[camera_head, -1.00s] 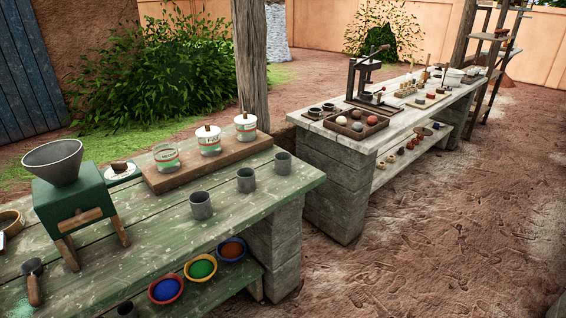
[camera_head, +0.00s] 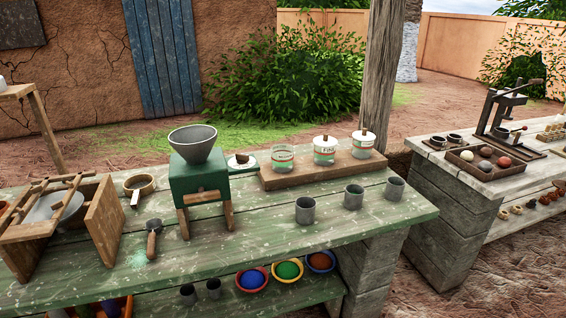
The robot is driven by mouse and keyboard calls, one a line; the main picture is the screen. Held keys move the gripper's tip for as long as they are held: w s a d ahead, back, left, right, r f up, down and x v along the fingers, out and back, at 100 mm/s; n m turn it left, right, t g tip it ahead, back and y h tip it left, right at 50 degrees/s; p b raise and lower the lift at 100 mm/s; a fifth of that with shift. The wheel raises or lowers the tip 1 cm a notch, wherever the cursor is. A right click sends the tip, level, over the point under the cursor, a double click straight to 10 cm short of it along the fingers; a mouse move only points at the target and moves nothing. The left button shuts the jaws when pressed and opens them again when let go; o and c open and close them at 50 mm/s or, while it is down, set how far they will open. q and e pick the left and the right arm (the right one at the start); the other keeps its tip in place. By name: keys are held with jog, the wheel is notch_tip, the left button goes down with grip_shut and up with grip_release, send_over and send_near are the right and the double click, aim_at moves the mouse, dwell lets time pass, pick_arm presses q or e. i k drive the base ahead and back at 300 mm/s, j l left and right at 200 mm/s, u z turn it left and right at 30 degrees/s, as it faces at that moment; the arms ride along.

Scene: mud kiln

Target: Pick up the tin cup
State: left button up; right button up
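Three grey metal cups stand upright in a slanting row on the right part of the green table: the left cup (camera_head: 305,210), the middle cup (camera_head: 353,196) and the right cup (camera_head: 395,188). I cannot tell which one is the tin cup. Two more dark cups, one at the left (camera_head: 188,294) and one at the right (camera_head: 213,288), stand on the shelf below. Neither of my grippers is in view.
The green table (camera_head: 270,236) also holds a green grinder (camera_head: 198,180) with a grey funnel, a brush-like tool (camera_head: 153,238), a wooden frame (camera_head: 105,228) and a board (camera_head: 320,172) with three jars. Bowls of blue (camera_head: 252,280), green and brown powder sit below. A second bench (camera_head: 465,180) stands right.

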aim_at(395, 189)
jog(key=i+l, duration=0.6)
jog(key=i, duration=0.15)
